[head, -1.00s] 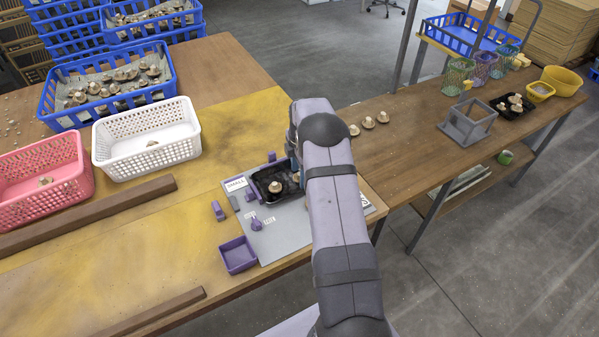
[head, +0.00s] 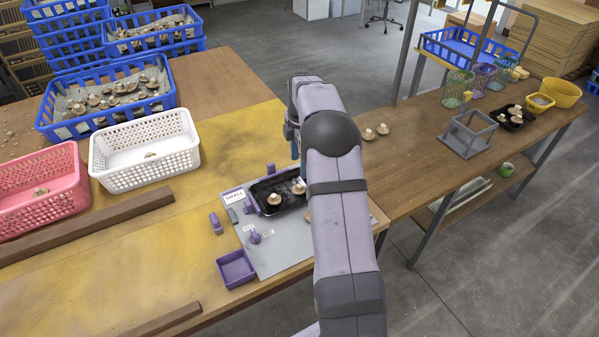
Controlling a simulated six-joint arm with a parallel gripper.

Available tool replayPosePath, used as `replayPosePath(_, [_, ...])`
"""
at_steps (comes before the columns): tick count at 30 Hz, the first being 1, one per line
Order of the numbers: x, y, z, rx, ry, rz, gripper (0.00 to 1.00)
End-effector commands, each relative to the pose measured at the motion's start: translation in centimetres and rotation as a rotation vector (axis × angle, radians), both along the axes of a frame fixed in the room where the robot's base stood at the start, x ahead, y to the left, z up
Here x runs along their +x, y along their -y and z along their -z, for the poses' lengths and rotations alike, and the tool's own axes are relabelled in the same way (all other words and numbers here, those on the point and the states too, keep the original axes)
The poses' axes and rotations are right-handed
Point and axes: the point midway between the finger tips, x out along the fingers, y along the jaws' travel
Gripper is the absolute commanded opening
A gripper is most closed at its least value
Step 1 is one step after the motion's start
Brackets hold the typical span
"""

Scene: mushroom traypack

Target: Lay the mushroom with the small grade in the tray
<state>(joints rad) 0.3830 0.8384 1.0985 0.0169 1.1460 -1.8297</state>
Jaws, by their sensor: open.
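The black tray (head: 262,187) lies on the grey board, partly behind my arm. One pale brown mushroom (head: 274,199) sits in its left part, and a second mushroom (head: 299,187) shows at its right side, close to my arm. My gripper (head: 302,165) is mostly hidden by my arm; the part that shows is above the tray's right side, and it is open. A white "SMALL" label (head: 234,197) lies at the tray's left. Two loose mushrooms (head: 368,134) (head: 383,129) lie on the right-hand table.
A purple box (head: 236,269) and a purple knob (head: 254,237) are near the tray. White (head: 145,180) and pink (head: 40,215) baskets stand on the left. A grey frame (head: 467,135) stands on the right-hand table.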

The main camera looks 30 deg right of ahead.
Motion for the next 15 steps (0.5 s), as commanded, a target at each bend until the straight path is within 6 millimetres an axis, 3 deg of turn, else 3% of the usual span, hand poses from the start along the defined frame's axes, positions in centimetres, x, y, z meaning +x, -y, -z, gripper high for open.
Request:
replayPosePath(6, [-0.1,0.0,-1.3,0.000,0.000,0.000,0.51])
replayPosePath(15, [-0.2,-0.3,-1.5,0.001,-0.001,0.014,0.51])
